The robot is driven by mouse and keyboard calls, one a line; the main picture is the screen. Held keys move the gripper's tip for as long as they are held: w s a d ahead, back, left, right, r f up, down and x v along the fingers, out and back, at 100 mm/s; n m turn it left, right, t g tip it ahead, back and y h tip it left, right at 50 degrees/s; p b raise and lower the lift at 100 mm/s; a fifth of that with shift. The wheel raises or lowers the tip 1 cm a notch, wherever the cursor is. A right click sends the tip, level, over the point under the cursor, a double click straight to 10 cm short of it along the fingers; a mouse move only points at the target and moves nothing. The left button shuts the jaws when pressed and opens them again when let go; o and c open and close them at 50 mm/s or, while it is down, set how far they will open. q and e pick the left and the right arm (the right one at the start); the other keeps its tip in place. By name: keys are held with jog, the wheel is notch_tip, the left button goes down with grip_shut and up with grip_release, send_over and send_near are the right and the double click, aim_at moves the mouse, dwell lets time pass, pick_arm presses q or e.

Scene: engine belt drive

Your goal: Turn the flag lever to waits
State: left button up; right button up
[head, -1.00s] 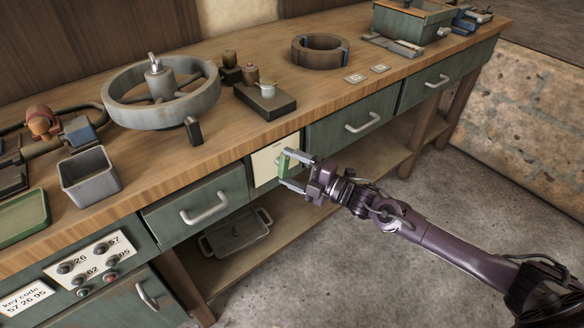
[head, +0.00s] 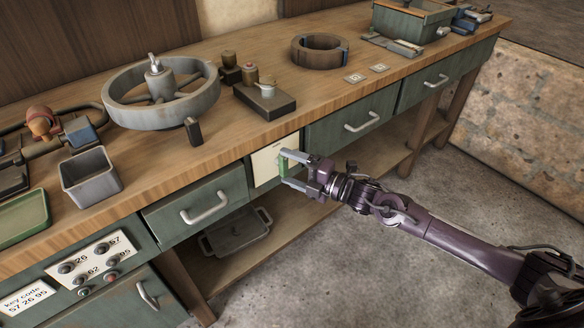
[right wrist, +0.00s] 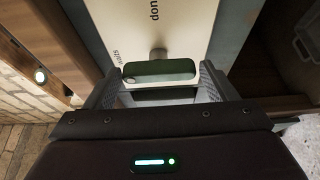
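The flag lever is a green bar (right wrist: 160,71) on a short grey post, set on a cream panel (right wrist: 140,25) on the bench front. In the right wrist view the panel has a word starting "don" at the top and "waits" at the left of the post. The bar lies crosswise there. My right gripper (head: 284,168) is open, its fingers on either side of the bar. In the right wrist view a small gap shows at each end of the bar, between the fingers (right wrist: 160,87). In the head view the fingers partly cover the lever. My left gripper is out of view.
Drawers with handles flank the panel, left (head: 205,207) and right (head: 362,122). A lower shelf holds a grey tray (head: 236,236). The bench top carries a large handwheel (head: 125,112) and a dark block (head: 265,103). The floor in front is clear.

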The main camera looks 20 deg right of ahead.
jog(key=shift+o, duration=1.4)
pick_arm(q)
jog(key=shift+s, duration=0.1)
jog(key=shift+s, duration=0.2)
pick_arm(e)
jog(key=shift+d, duration=0.1)
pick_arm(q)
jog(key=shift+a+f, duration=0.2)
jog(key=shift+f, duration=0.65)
pick_arm(e)
jog(key=v, duration=0.7)
jog(key=shift+s+d, duration=0.15)
jog(key=shift+s, duration=0.2)
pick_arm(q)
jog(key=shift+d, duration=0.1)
pick_arm(e)
jog(key=shift+f, duration=0.1)
